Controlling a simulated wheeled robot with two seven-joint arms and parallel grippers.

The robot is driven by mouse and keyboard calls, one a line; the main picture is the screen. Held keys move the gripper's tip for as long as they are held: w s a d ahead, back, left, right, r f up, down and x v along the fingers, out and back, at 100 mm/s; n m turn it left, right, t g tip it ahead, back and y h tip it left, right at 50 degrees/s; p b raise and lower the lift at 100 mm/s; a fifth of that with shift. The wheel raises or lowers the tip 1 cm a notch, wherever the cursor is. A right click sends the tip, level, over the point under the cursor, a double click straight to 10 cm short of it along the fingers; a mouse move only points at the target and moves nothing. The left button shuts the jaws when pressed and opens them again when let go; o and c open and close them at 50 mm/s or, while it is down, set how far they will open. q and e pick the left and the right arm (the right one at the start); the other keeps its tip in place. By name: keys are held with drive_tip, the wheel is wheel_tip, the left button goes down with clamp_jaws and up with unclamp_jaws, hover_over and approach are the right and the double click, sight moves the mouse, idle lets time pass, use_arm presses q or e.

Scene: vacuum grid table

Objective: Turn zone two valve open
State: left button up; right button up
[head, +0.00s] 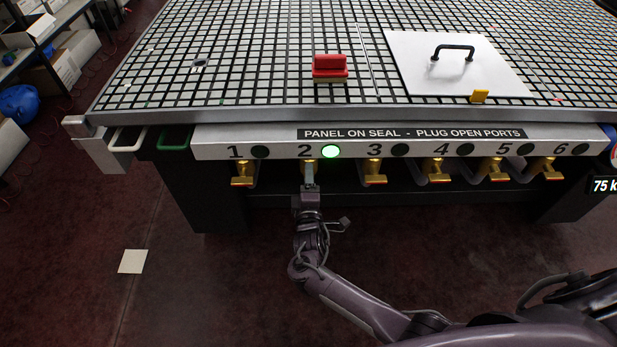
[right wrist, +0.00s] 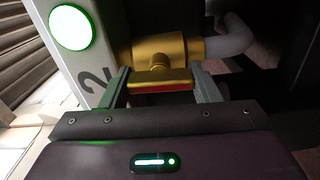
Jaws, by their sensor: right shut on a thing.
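The zone two valve (right wrist: 158,52) is a brass body with a brass handle (right wrist: 160,77) that has a red strip along its edge. In the right wrist view the fingers of my right gripper (right wrist: 160,88) stand on both sides of this handle, shut on it. In the head view my right gripper (head: 309,176) reaches up under the number 2 on the front panel (head: 285,134) and hides most of that valve. The round lamp beside the 2 (head: 331,151) glows green, and it also shows lit in the right wrist view (right wrist: 72,24). My left gripper is not in view.
Other brass valves, such as those of zone one (head: 243,174) and zone three (head: 374,173), hang along the panel beside unlit lamps. On the grid table (head: 230,60) are a red block (head: 329,67) and a white panel with a black handle (head: 425,75).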

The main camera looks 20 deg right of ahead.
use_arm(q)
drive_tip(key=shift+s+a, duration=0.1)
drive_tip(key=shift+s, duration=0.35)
use_arm(e)
drive_tip(key=shift+n, duration=0.3)
drive_tip(key=o, duration=1)
drive_tip(key=shift+s+a, duration=0.15)
drive_tip(key=shift+s, duration=0.3)
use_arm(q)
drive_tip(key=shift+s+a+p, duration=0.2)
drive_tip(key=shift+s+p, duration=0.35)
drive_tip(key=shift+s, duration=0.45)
use_arm(e)
drive_tip(key=v, duration=0.7)
